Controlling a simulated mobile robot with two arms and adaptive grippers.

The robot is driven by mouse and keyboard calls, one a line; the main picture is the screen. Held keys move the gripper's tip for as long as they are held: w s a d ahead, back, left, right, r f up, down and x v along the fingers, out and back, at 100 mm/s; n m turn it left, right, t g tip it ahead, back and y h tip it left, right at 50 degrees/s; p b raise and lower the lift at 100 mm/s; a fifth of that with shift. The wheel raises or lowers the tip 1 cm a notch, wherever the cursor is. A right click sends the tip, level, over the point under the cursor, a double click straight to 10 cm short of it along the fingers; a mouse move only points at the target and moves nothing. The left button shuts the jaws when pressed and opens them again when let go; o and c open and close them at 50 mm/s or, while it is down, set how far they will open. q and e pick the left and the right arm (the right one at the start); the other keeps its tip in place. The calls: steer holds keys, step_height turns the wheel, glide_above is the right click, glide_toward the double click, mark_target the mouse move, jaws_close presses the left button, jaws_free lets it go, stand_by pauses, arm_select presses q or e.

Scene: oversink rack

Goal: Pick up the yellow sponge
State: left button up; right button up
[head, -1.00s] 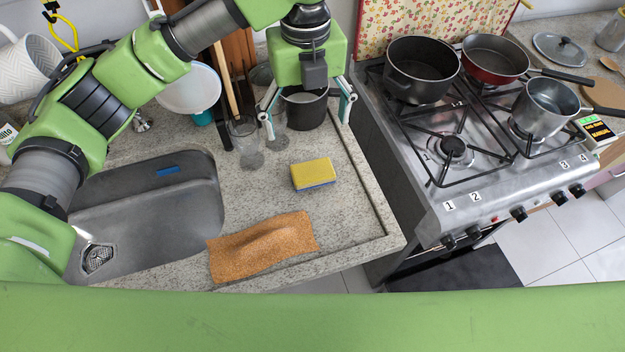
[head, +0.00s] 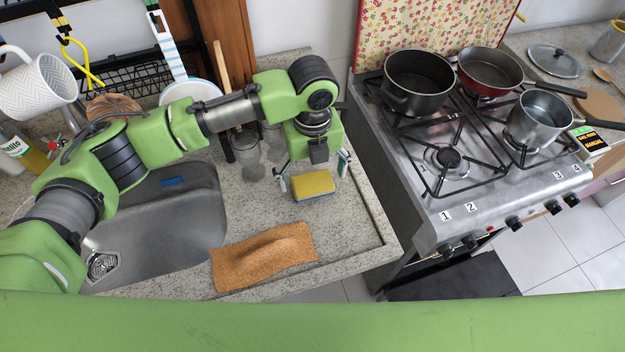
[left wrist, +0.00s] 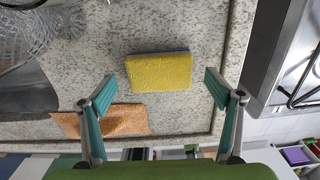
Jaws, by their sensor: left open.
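The yellow sponge (head: 313,184) with a blue underside lies flat on the speckled stone counter, to the right of the sink. It also shows in the left wrist view (left wrist: 159,72), a little beyond and between the spread fingers. My left gripper (head: 313,176) is open and empty, above and just behind the sponge in the head view. In the left wrist view the left gripper (left wrist: 158,88) has one finger on each side of the sponge, apart from it. My right gripper is in neither view.
An orange-brown cloth (head: 264,257) lies in front of the sponge. The steel sink (head: 160,225) is to the left. Clear glasses (head: 247,157) stand behind. The stove (head: 470,175) with pots is to the right, beyond the counter's raised edge.

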arm_select(q)
steer(key=shift+f, duration=0.5)
steer(key=shift+c, duration=0.3)
steer(key=c, duration=0.9)
